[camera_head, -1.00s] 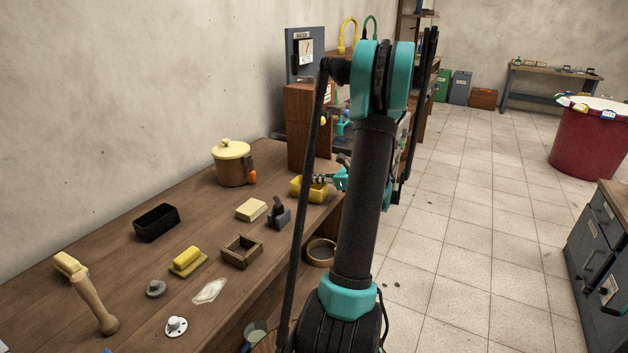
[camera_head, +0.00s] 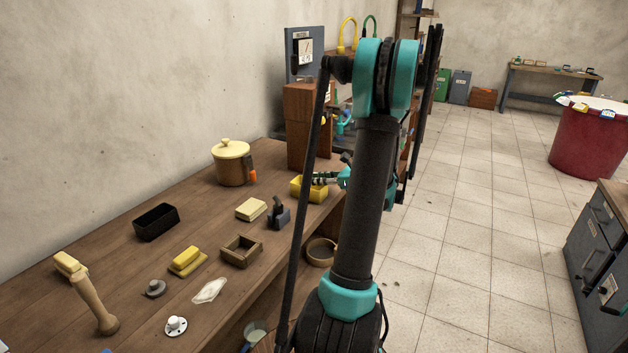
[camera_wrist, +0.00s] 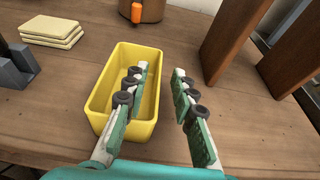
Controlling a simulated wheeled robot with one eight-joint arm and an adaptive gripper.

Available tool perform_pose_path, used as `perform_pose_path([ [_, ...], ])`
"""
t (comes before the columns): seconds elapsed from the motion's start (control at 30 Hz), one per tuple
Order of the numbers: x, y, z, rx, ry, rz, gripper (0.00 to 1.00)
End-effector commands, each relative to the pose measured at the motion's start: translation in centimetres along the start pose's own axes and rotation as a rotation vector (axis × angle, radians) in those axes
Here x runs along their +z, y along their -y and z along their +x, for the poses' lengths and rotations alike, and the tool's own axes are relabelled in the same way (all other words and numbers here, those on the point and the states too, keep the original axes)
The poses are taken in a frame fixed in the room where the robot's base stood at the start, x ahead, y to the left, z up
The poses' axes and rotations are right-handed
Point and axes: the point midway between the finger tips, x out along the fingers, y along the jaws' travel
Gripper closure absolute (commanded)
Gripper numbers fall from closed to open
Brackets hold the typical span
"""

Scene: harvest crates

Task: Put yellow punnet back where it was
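The yellow punnet (camera_head: 299,192) is an open rectangular box on the wooden bench, near its right edge. It also shows in the wrist view (camera_wrist: 98,118), upright and empty apart from a finger. My gripper (camera_wrist: 161,76) is open over the punnet's right wall. Its left finger reaches inside the punnet and its right finger is outside, with a gap between the fingers. I cannot tell whether either finger touches the wall. In the head view my gripper (camera_head: 324,178) is partly hidden by my own arm.
A brown pot with a yellow lid (camera_head: 232,165) stands behind the punnet. Pale stacked slabs (camera_head: 251,209) and a grey-blue block (camera_head: 279,217) lie to its left. A black box (camera_head: 156,222) and a wooden frame box (camera_head: 241,251) stand farther left. Brown boards (camera_wrist: 240,40) rise behind right.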

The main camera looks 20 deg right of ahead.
Motion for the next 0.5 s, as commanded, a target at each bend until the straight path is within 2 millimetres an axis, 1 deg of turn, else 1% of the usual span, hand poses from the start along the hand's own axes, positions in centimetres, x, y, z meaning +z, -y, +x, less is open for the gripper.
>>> perform_pose_path([
  [0.03, 0.0, 0.1, -1.1, -0.005, 0.0, 0.002, 0.74],
  [0.3, 0.0, 0.1, -6.7, -0.005, 0.0, 0.002, 0.74],
  [0.4, 0.0, 0.0, -8.3, -0.004, 0.0, 0.001, 0.74],
  [0.5, 0.0, 0.0, -9.5, -0.003, 0.0, 0.0, 0.74],
])
